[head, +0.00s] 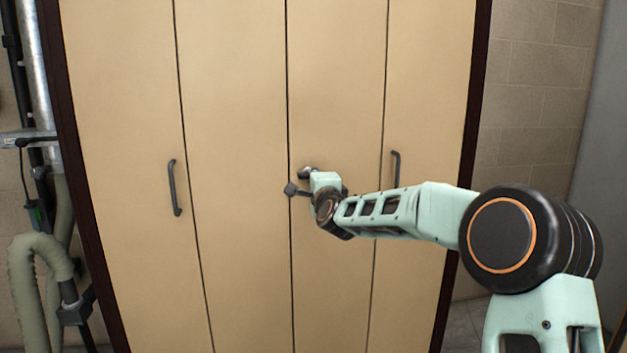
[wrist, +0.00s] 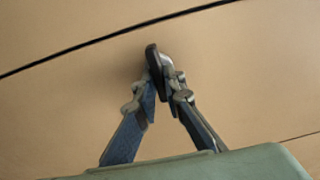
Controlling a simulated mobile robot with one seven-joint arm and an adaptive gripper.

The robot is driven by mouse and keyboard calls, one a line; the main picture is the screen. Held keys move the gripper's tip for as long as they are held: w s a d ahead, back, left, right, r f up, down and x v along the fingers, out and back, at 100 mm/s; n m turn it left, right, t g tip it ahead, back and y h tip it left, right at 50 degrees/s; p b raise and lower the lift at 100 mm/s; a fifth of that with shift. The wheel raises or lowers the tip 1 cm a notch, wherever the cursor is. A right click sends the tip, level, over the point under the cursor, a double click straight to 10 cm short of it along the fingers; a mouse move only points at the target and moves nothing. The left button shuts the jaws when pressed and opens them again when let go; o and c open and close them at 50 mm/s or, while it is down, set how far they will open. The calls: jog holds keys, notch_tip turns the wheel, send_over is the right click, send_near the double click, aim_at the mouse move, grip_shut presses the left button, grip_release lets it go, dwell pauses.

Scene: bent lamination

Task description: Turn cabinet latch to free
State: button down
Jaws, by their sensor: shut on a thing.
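The cabinet latch (wrist: 152,56) is a small dark piece on the tan door front, just below a dark door seam in the wrist view. My gripper (wrist: 160,78) has its fingertips closed together on the latch, which hides much of it. In the head view my gripper (head: 309,174) reaches the door panel just right of the middle seam, at about the height of the handles. The latch is mostly hidden there by my gripper and wrist, and I cannot tell its turn angle. The tall tan cabinet (head: 236,120) has its doors closed.
A dark bar handle (head: 174,188) is on the left door, and another handle (head: 396,170) stands right of my gripper, close above my forearm. Pipes and a hose (head: 35,250) run along the wall left of the cabinet. A block wall (head: 540,100) is at right.

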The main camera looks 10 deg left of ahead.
jog(key=shift+r, duration=0.1)
jog(key=c, duration=2)
grip_release()
jog(key=v, duration=1.2)
